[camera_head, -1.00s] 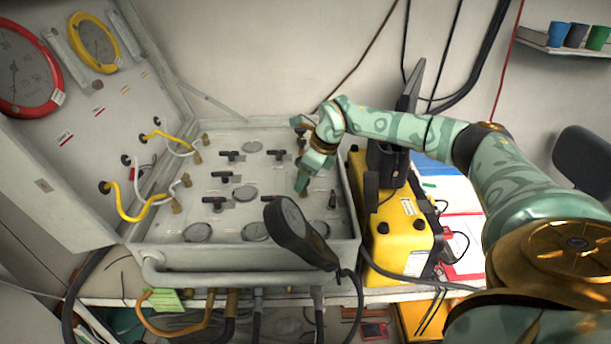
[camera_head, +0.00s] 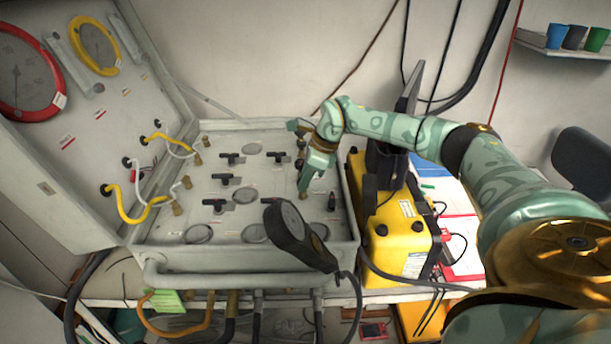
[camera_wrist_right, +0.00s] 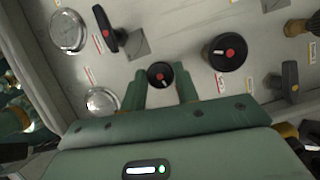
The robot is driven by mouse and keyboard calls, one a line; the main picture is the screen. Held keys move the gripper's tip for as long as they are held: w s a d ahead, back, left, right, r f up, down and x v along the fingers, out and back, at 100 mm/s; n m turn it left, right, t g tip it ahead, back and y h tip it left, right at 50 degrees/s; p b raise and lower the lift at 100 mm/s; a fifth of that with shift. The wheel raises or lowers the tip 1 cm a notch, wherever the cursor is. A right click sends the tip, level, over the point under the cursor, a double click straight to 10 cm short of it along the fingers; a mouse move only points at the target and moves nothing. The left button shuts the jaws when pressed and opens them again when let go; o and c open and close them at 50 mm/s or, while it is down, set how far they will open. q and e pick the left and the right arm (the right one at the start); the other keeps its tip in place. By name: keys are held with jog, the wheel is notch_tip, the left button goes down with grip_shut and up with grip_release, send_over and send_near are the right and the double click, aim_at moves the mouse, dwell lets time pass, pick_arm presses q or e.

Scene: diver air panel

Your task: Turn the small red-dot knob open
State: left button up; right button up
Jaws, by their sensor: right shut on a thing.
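The small black red-dot knob (camera_wrist_right: 160,75) sits on the grey panel between the two green fingers of my right gripper (camera_wrist_right: 162,92) in the right wrist view. The fingers are shut on it from both sides, and its red dot and a white mark show. In the head view my right gripper (camera_head: 304,190) reaches down to the right part of the panel and hides the knob. A larger black knob (camera_wrist_right: 228,52), also with a red dot, stands to the right in the wrist view, apart from the fingers. My left gripper is not in view.
Black lever handles, such as one in the wrist view (camera_wrist_right: 105,28), and round gauges (camera_wrist_right: 68,30) stand close by on the panel. A dark handset (camera_head: 292,232) rises at the panel's front edge. A yellow case (camera_head: 398,235) stands to the right.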

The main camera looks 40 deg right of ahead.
jog(key=shift+w+n+y, duration=0.15)
jog(key=shift+n+y, duration=0.15)
jog(key=shift+n, duration=0.6)
jog(key=n+g+b, duration=0.1)
jog(key=n, duration=0.1)
jog(key=shift+n+y, duration=0.3)
jog(key=n+b, duration=0.1)
jog(key=n+g+b, duration=0.1)
jog(key=n, duration=0.1)
jog(key=shift+w+d+n+g, duration=0.1)
jog(key=shift+w+n+g, duration=0.05)
jog(key=shift+n+g, duration=0.15)
jog(key=shift+n+g+b, duration=0.6)
jog(key=shift+n+b, duration=0.55)
jog(key=shift+n, duration=0.35)
jog(key=shift+r, duration=0.1)
jog(key=o, duration=0.9)
jog(key=shift+o, duration=0.2)
jog(key=v, duration=0.7)
jog(key=shift+d+r+b, duration=0.2)
jog(key=shift+b, duration=0.25)
